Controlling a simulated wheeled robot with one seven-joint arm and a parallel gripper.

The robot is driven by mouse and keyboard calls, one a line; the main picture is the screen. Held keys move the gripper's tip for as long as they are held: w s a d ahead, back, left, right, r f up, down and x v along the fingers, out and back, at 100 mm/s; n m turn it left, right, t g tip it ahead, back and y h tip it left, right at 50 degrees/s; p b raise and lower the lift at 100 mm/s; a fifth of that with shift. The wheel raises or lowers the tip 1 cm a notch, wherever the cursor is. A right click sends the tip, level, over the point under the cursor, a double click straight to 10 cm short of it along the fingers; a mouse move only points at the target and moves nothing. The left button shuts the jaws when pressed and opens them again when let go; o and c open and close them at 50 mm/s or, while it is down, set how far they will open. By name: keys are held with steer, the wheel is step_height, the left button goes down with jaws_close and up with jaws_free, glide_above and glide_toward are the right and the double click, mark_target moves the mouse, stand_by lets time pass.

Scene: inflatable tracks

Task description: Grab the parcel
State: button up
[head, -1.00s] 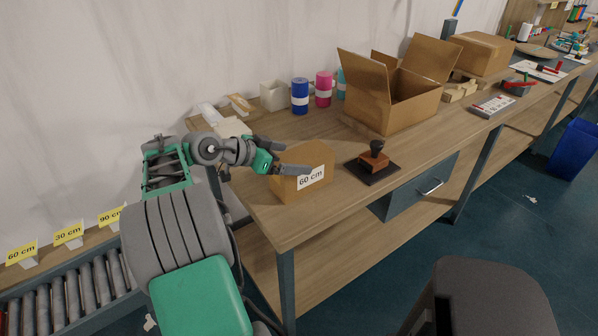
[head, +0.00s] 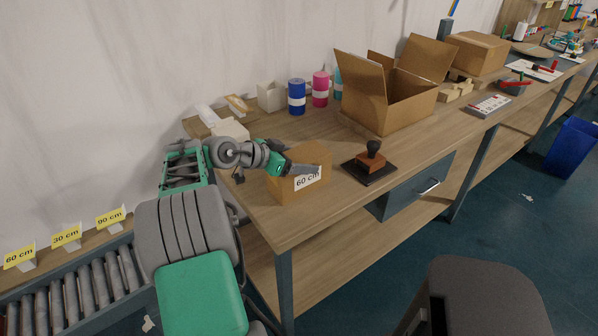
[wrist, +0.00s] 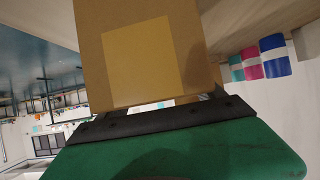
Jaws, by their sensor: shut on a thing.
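The parcel (head: 305,172) is a small brown cardboard box with a white "60 cm" label, at the near left end of the wooden workbench. My gripper (head: 299,167) is at the box's upper left side, shut on it. In the wrist view the parcel (wrist: 140,50) fills the upper middle, with a yellowish square patch on its face, right against the dark edge of my gripper (wrist: 160,122). The fingertips are mostly hidden by the box. I cannot tell whether the box is clear of the bench top.
A stamp on a dark pad (head: 369,163) stands just right of the parcel. A large open carton (head: 400,100) and blue and pink cylinders (head: 297,97) stand behind. A roller conveyor (head: 75,290) with yellow length signs is at left. A grey chair-like shape (head: 490,295) is at front right.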

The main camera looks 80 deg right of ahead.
steer(key=c, duration=1.2)
steer(key=shift+r, duration=0.1)
